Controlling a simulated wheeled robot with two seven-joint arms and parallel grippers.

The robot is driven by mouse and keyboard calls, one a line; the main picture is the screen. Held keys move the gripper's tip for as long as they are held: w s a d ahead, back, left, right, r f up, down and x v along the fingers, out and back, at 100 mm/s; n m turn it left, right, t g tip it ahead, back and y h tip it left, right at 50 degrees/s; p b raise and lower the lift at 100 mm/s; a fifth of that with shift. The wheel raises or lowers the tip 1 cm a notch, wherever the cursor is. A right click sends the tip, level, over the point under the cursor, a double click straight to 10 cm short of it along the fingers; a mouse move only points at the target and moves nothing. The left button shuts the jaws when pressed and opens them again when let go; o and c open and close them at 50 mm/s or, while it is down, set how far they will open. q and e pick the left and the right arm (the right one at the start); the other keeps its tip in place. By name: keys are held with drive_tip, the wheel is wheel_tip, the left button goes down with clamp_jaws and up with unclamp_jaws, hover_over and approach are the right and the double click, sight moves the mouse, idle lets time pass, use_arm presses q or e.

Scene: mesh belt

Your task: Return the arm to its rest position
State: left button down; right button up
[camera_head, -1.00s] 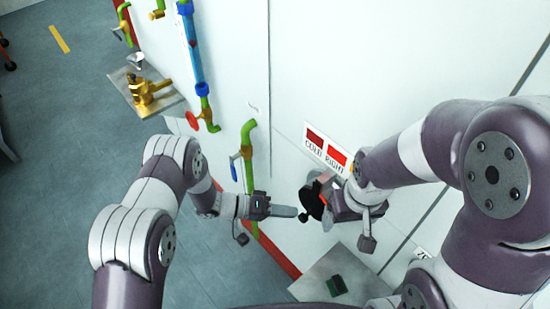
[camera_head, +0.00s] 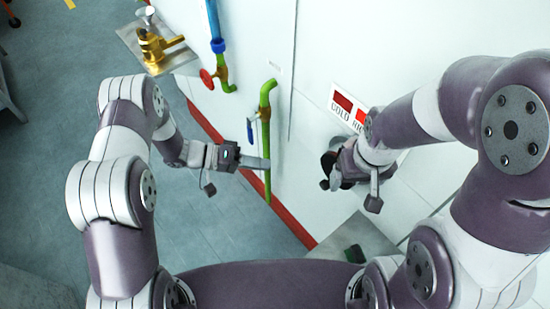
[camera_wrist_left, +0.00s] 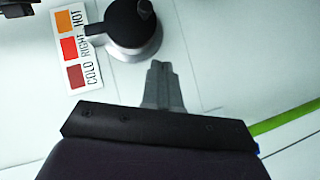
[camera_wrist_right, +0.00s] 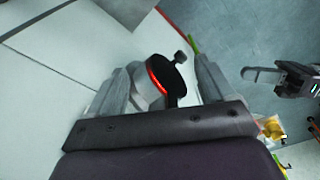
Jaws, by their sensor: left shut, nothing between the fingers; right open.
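My left gripper (camera_head: 265,164) is shut and empty in front of the white wall, beside a green pipe (camera_head: 265,120) in the head view. Its closed fingers also show in the left wrist view (camera_wrist_left: 160,70), pointing toward the wall below a black and grey round knob (camera_wrist_left: 128,25). My right gripper (camera_wrist_right: 165,78) is open. The black knob with a red ring (camera_wrist_right: 167,82) lies between its spread fingers in the right wrist view; whether they touch it I cannot tell. In the head view my right gripper (camera_head: 340,165) partly hides the knob.
A label (camera_wrist_left: 76,48) reading HOT, RIGHT, COLD is on the wall beside the knob. A red wheel valve (camera_head: 207,79), a blue pipe (camera_head: 213,20) and a brass fitting (camera_head: 156,45) on a metal plate stand farther left. Open floor (camera_head: 60,130) lies at left.

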use_arm(q)
drive_tip(key=w+a+f+t+y, duration=0.5)
drive_tip(key=a+f+y, duration=0.2)
drive_tip(key=a+y, duration=0.2)
drive_tip(key=s+a+r+y, duration=0.1)
drive_tip(key=a+r+y, duration=0.1)
drive_tip(key=a+y, duration=0.35)
drive_tip(key=s+a+r+n+g+b, duration=0.2)
drive_tip(key=s+r+n, duration=0.2)
drive_tip(key=s+r, duration=1)
drive_tip(key=s, duration=0.2)
drive_tip(key=shift+s+r+g, duration=0.25)
drive_tip(key=shift+s+g, duration=0.05)
drive_tip(key=shift+g, duration=0.1)
drive_tip(key=shift+w+y, duration=0.2)
drive_tip(key=shift+y, duration=0.05)
